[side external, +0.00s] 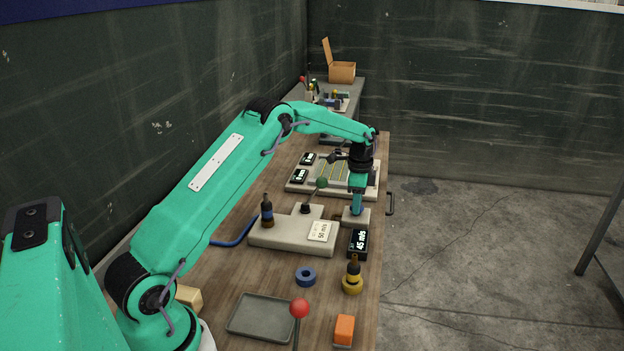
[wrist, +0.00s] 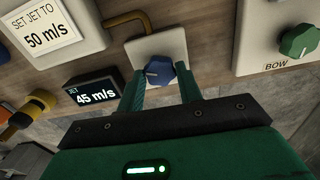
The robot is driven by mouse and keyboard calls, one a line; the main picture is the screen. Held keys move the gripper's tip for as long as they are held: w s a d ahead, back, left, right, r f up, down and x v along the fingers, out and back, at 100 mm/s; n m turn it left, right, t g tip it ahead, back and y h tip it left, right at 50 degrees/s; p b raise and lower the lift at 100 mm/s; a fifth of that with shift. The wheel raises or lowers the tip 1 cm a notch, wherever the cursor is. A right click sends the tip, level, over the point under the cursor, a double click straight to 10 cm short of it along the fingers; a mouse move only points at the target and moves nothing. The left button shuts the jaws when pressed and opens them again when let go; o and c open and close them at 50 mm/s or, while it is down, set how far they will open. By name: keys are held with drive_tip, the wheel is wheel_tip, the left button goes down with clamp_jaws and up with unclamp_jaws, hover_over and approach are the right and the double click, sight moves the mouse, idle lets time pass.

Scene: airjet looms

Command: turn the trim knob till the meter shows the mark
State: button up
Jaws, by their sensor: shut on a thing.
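My gripper (wrist: 160,85) points down with its two green fingers on either side of the blue trim knob (wrist: 158,71), shut on it. The knob sits on a small pale block (side external: 362,219), and a brass pipe (wrist: 127,20) runs from that block. The black meter (side external: 358,243) in front of the block reads "45 m/s"; in the wrist view the meter (wrist: 92,97) is labelled "JET". A white card (wrist: 44,33) reads "SET JET TO 50 m/s"; it is fixed on the larger pale housing (side external: 280,238). In the side view my gripper (side external: 357,208) hides the knob.
A yellow-and-black bottle shape (side external: 352,276), blue ring (side external: 306,276), grey tray (side external: 262,317), red ball-topped lever (side external: 299,309) and orange block (side external: 344,329) are nearer. A green "BOW" knob (wrist: 299,40) is at right.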

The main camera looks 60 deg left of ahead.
drive_tip(key=shift+m, duration=0.4)
drive_tip(key=o, duration=0.8)
drive_tip(key=shift+r, duration=0.15)
drive_tip(key=shift+r, duration=2.9)
